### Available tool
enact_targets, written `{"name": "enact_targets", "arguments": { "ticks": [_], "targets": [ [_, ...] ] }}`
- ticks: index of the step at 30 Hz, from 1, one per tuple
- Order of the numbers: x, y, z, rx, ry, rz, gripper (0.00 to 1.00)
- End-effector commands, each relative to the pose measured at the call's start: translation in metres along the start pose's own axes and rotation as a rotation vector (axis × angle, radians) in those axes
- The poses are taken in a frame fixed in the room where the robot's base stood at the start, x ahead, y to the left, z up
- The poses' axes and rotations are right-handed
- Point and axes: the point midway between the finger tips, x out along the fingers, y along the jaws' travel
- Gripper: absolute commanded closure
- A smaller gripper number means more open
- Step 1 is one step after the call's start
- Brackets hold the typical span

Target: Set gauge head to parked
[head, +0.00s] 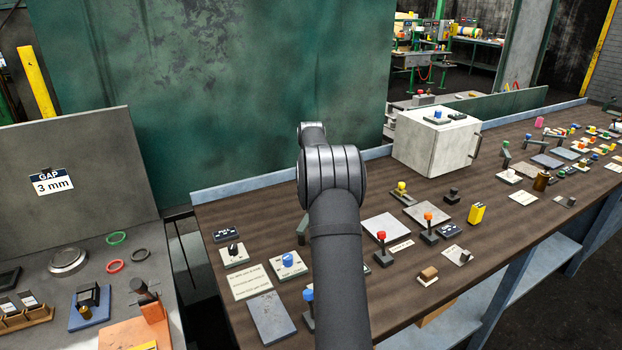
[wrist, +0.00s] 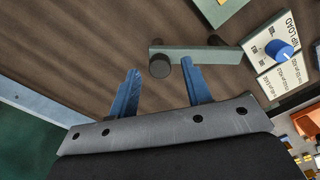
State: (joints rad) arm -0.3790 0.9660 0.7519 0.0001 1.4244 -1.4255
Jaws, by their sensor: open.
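In the wrist view, a grey-green bar (wrist: 196,54) lies over the brown bench with a dark cylindrical knob (wrist: 160,67) at its left end. No label naming the gauge head is readable, so I cannot tell for sure that this bar is it. My gripper (wrist: 161,68) is open, with one blue finger on each side of the knob. Whether the fingers are level with the knob or above it, I cannot tell. In the head view my arm hides the gripper and most of this spot; a small grey-green piece (head: 303,226) shows beside the arm.
A blue dial (wrist: 279,49) on a plate lettered "LOAD" is right of the bar; a blue knob also shows in the head view (head: 288,259). Red (head: 381,237) and orange (head: 428,217) knobbed levers stand right of my arm. A white cabinet (head: 432,141) stands behind.

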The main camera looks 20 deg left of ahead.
Motion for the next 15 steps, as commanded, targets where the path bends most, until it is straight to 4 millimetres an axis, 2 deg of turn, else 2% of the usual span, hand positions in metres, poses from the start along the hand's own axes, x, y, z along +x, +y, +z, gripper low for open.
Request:
{"name": "enact_targets", "arguments": {
  "ticks": [5,15],
  "targets": [
    [-0.033,0.001,0.000,0.000,0.001,0.006,0.55],
    [-0.117,0.001,0.000,0.000,0.001,0.007,0.55]
  ]
}}
